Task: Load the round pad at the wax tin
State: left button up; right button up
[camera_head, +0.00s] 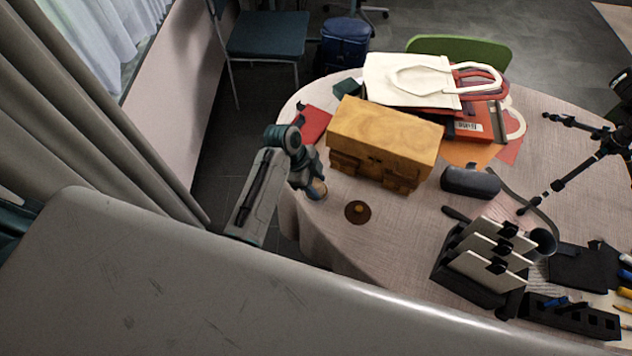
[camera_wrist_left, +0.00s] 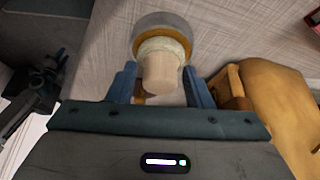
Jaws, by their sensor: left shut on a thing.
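My left gripper (camera_head: 311,180) points down at the left edge of the round table, beside the wooden box. In the left wrist view, its two blue fingers (camera_wrist_left: 160,88) are shut on the pale wooden handle of the round pad (camera_wrist_left: 160,70). The pad's cream head is at the far end of the handle. Beyond it is the wax tin (camera_wrist_left: 165,20), with a grey rim and amber wax. The pad's head overlaps the tin's opening; I cannot tell whether it touches the wax. In the head view the gripper mostly hides both. My right gripper is not in view.
A wooden box (camera_head: 385,135) stands close right of the gripper. A brown disc with a yellowish centre (camera_head: 357,212) lies in front of it.

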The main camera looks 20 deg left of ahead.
aim_at(316, 183)
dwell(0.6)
pick_arm(q)
jog(key=shift+p, duration=0.3)
jog(key=shift+s+f, duration=0.1)
dwell(0.5)
notch_tip(316, 183, up, 7)
jog(key=p, duration=0.7)
jog(key=shift+p, duration=0.4)
dwell(0.4)
